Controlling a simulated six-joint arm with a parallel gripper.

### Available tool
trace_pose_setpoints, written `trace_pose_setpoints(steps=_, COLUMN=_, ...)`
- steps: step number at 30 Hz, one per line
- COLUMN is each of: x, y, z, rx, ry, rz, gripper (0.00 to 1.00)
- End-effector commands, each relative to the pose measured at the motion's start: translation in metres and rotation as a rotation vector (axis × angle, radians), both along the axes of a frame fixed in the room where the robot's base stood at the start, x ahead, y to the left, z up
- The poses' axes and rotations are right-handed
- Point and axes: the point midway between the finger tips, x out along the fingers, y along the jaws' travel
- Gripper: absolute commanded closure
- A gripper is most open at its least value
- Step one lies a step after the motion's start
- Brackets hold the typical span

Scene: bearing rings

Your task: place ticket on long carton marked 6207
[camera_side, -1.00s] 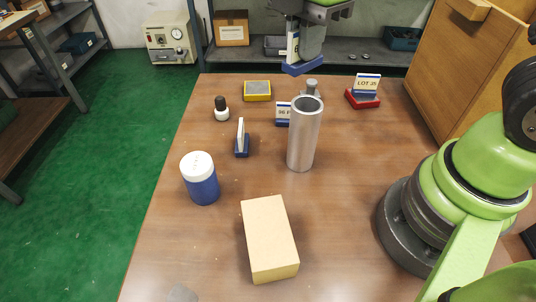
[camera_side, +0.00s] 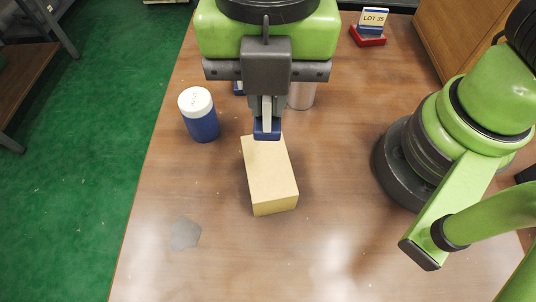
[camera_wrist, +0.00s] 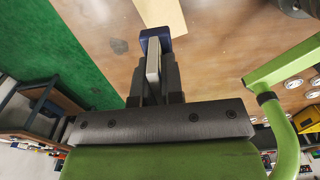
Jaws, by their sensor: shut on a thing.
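The ticket (camera_side: 267,130) is a white plate on a dark blue base. My gripper (camera_side: 266,108) is shut on its white plate, and it also shows in the wrist view (camera_wrist: 153,82). The ticket's blue base (camera_wrist: 154,36) points away from the gripper there. The long carton (camera_side: 270,179) is a plain tan box lying on the table; part of it shows at the top of the wrist view (camera_wrist: 162,14). The ticket's base overlaps the carton's far end in the side view. I cannot tell whether they touch. No 6207 marking is readable.
A blue jar with a white lid (camera_side: 200,115) stands left of the carton. A metal cylinder (camera_side: 302,96) is partly hidden behind my gripper. A LOT 35 ticket on a red base (camera_side: 370,32) stands at the back right. A grey patch (camera_side: 185,233) lies front left; the table's front is otherwise clear.

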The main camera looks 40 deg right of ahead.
Motion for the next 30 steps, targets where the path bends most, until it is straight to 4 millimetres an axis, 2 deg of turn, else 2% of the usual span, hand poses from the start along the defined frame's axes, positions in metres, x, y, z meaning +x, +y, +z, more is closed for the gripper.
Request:
trace_pose_setpoints(steps=7, x=-0.001, y=-0.001, z=-0.045, rx=-0.006, ry=0.004, rz=-0.001, gripper=1.00)
trace_pose_setpoints(steps=14, x=0.000, y=-0.001, z=-0.071, rx=-0.004, ry=0.004, rz=-0.002, gripper=1.00)
trace_pose_setpoints(steps=18, x=-0.001, y=-0.001, z=-0.093, rx=-0.006, ry=0.004, rz=-0.002, gripper=1.00)
trace_pose_setpoints(steps=22, x=0.000, y=-0.001, z=-0.102, rx=-0.001, ry=0.001, rz=-0.002, gripper=1.00)
trace_pose_setpoints(steps=30, x=0.000, y=-0.001, z=-0.103, rx=0.000, ry=0.000, rz=-0.002, gripper=1.00)
